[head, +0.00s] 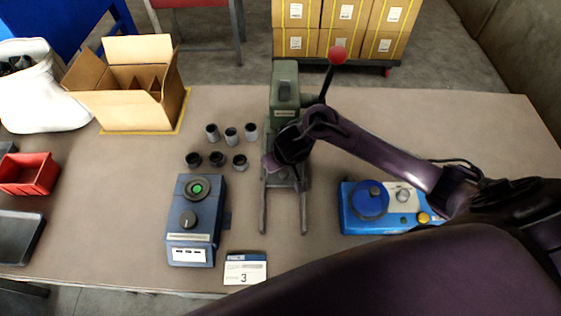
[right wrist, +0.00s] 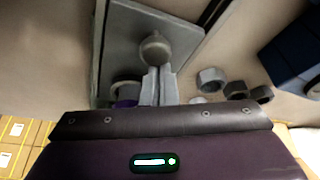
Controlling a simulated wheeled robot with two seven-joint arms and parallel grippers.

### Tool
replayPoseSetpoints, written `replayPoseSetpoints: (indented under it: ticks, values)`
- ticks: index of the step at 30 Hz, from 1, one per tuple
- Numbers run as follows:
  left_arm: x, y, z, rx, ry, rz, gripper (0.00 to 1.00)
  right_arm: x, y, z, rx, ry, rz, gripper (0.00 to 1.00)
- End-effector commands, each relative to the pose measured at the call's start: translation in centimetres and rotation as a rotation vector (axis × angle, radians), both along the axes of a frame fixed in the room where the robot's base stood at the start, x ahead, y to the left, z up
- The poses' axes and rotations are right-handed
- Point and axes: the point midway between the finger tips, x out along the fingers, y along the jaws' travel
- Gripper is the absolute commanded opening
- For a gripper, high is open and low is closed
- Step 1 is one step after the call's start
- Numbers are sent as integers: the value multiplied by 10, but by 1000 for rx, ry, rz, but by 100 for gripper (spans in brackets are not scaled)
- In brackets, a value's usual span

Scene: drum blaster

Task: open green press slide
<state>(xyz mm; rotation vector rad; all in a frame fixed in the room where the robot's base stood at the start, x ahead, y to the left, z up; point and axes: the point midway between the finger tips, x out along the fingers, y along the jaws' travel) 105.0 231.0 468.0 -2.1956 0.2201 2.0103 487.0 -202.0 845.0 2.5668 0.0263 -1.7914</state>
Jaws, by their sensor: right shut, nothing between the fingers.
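The green press (head: 285,78) stands at the back middle of the table, with a red-knobbed lever (head: 338,56) at its upper right. Two grey rails (head: 304,212) reach from its base toward the front. My right arm comes in from the right, and its dark purple hand covers the lower front of the press. In the right wrist view my right gripper (right wrist: 158,74) is shut and empty. Its fingertips are close to a round grey knob (right wrist: 155,46) on a flat grey plate (right wrist: 125,45); I cannot tell whether they touch. My left gripper is out of view.
A blue control box (head: 195,220) stands left of the rails, with several grey and black cylinders (head: 231,135) behind it. A blue device (head: 370,208) is right of the rails under my arm. A cardboard box (head: 130,95) and a red bin (head: 30,174) are at the left.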

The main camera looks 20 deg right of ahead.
Motion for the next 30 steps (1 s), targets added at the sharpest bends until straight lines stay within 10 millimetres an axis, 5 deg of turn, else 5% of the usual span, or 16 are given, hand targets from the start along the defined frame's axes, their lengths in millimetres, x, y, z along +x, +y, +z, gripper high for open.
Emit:
replayPoseSetpoints:
  ticks: [6,15,30]
  values:
    - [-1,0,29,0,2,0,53,-52,23,3,-2,10,7,0]
    - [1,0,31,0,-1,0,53,-117,56,-1,-2,4,5,0]
    - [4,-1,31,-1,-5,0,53,-127,61,1,-1,2,1,0]
